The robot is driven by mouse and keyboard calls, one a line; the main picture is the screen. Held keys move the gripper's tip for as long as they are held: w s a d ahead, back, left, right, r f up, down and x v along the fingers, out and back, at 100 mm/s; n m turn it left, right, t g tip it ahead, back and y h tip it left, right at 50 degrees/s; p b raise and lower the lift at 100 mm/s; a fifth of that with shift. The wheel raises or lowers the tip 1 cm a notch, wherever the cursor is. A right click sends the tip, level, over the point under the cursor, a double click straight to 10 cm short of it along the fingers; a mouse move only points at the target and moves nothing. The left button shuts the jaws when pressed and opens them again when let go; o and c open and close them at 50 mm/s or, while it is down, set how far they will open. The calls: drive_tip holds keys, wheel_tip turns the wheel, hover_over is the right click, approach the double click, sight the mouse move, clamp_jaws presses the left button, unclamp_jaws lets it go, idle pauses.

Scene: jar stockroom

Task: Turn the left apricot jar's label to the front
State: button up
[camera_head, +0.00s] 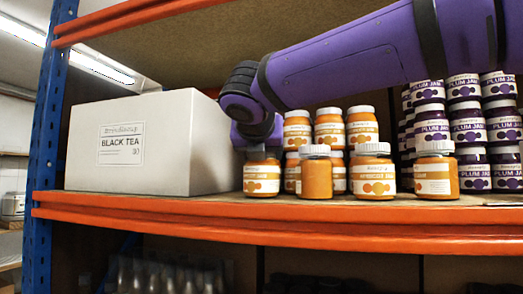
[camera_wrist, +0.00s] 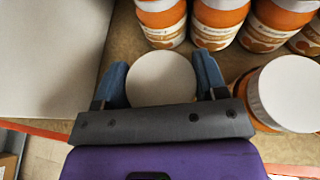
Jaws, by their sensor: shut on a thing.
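The left apricot jar (camera_head: 262,177) stands on the orange-edged shelf at the left end of the front row of apricot jars. Its white label with orange dots shows at the front, and the jar looks upright. In the wrist view its pale round lid (camera_wrist: 161,82) sits between the two blue fingers of my gripper (camera_wrist: 162,70), which is shut on the jar. In the head view my purple wrist comes down over the jar and hides its top. The fingers are hard to make out there.
A large white Black Tea box (camera_head: 145,143) stands just left of the jar. A neighbouring apricot jar (camera_head: 317,178) at its right shows plain orange in front. More apricot jars (camera_head: 362,127) are stacked behind, and plum jars (camera_head: 467,130) stand at the right.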

drive_tip(key=shift+f, duration=0.15)
drive_tip(key=o, duration=1.6)
drive_tip(key=shift+c, duration=0.2)
drive_tip(key=v, duration=1)
drive_tip(key=shift+s, duration=0.4)
drive_tip(key=shift+o, duration=0.5)
